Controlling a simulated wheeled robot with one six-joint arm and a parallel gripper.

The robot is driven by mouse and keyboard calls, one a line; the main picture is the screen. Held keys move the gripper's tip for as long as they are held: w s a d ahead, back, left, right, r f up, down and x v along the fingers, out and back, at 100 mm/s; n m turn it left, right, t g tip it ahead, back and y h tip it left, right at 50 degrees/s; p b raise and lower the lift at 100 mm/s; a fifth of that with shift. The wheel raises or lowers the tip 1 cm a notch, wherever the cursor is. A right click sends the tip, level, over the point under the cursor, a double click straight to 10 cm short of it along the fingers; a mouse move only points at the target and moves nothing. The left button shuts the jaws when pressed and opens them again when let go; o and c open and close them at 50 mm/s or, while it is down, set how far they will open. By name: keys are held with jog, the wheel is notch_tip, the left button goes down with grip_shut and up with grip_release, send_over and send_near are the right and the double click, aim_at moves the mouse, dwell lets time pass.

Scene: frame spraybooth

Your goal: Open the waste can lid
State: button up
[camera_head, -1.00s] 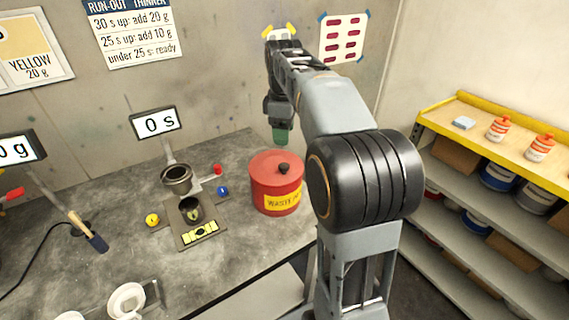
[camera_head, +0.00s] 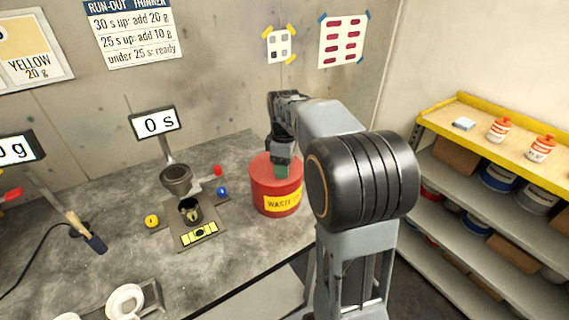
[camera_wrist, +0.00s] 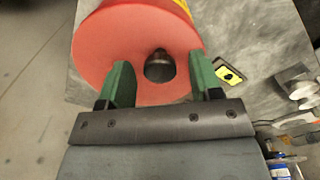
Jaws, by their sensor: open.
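The red waste can (camera_head: 262,197) with a yellow label stands on the grey bench near its right side. Its flat red lid (camera_wrist: 100,50) is on, and a dark round knob (camera_wrist: 158,68) rises from the lid's middle. My gripper (camera_head: 282,168) is over the can and hides the knob in the head view. In the wrist view my gripper (camera_wrist: 159,74) is open, its two green fingers on either side of the knob with a gap at each side. I cannot tell whether the fingertips touch the lid.
Left of the can stand a metal cup (camera_head: 176,175) on a stand, with a dark cup under it, red, blue and yellow buttons, and a "0 s" display (camera_head: 156,122). A stocked shelf (camera_head: 470,125) is at the right. The concrete wall is behind.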

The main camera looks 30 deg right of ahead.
grip_shut()
dwell(0.4)
